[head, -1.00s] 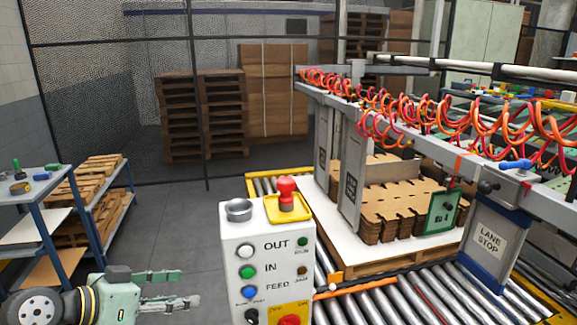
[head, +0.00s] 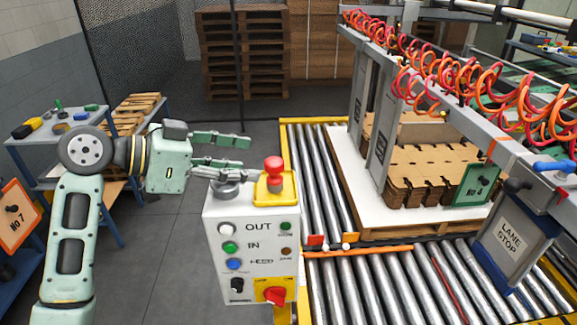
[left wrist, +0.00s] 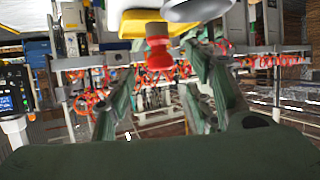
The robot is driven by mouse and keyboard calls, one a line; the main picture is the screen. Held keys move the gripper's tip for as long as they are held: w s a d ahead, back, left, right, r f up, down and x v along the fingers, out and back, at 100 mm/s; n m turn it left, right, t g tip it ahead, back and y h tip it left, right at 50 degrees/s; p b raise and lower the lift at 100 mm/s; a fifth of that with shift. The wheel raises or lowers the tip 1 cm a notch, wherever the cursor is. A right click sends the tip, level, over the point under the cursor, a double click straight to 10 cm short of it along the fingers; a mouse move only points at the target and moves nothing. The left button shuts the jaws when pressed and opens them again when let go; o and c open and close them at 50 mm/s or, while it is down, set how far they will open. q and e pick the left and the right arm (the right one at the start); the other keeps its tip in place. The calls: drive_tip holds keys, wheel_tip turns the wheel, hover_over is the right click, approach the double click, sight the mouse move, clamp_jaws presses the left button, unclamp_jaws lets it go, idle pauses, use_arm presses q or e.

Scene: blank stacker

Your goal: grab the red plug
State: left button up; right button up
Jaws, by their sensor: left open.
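The red plug (head: 273,168) stands upright in a yellow square holder (head: 262,190) on top of the white control box (head: 228,208). My left gripper (head: 248,156) is open, with its fingers pointing right toward the plug from its left. The fingertips look close to the plug, but I cannot tell the exact gap. In the left wrist view, which looks turned over, the red plug (left wrist: 158,48) appears between the two open fingers in the picture, hanging from the yellow holder (left wrist: 140,22). Nothing is held. My right gripper is not in view.
A round grey metal cup (head: 228,186) sits beside the holder, just below my lower finger. A red rotary switch (head: 275,295) is on the box front. A roller conveyor (head: 312,180) with stacked cardboard blanks (head: 425,170) lies to the right. A blue bench (head: 60,135) stands at left.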

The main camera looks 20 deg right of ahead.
sight(267, 173)
use_arm(q)
drive_tip(key=shift+d+f+p, duration=0.2)
drive_tip(key=shift+d+p, duration=0.25)
drive_tip(key=shift+d, duration=0.25)
drive_tip(key=p+x, duration=0.2)
drive_tip(key=x, duration=0.2)
drive_tip(key=shift+d+f+p, duration=0.1)
drive_tip(key=shift+d+p, duration=0.1)
drive_tip(key=shift+p, duration=0.2)
drive_tip(key=shift+w+d+f, duration=0.1)
drive_tip(key=shift+d+f, duration=0.15)
drive_tip(key=shift+a, duration=0.1)
drive_tip(key=shift+c, duration=0.4)
drive_tip(key=shift+a, duration=0.1)
drive_tip(key=shift+c, duration=0.9)
drive_tip(key=c, duration=0.9)
